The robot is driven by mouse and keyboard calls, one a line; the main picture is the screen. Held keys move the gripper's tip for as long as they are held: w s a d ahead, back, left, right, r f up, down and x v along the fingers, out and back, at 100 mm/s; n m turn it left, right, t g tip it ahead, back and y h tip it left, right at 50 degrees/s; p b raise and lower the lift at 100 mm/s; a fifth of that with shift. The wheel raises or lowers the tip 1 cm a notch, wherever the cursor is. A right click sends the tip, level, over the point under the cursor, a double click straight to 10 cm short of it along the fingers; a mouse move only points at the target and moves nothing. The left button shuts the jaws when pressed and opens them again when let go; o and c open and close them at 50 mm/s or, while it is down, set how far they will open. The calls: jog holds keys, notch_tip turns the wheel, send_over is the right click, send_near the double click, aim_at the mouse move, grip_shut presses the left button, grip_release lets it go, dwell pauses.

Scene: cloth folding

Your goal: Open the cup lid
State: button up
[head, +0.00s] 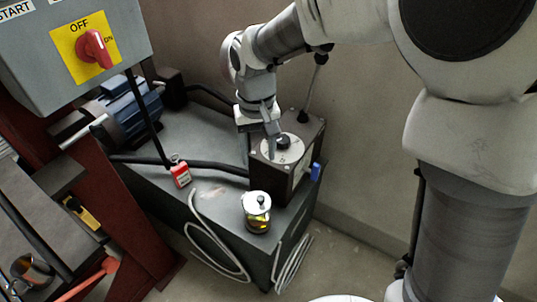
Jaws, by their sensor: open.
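The cup (258,221) looks like a small clear jar with yellow contents, standing upright near the front edge of a grey cabinet top. Its lid (256,200) is a pale metallic disc with a small knob on top, and it sits on the cup. My gripper (273,148) points down over a dark box behind the cup, beside the black knob on that box. It is open, above and behind the cup and apart from it. The fingertips are small here, and I cannot tell whether they touch the box.
The dark box (275,182) has a round white plate and black knob (283,142) on top. A grey switch box with a red switch (95,49) is at upper left. White cables hang at the cabinet's front.

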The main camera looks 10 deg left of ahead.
aim_at(260, 198)
notch_tip(260, 198, down, 16)
jog(key=b, duration=0.5)
jog(key=shift+f, duration=0.2)
jog(key=shift+c, duration=0.2)
grip_shut()
dwell(0.9)
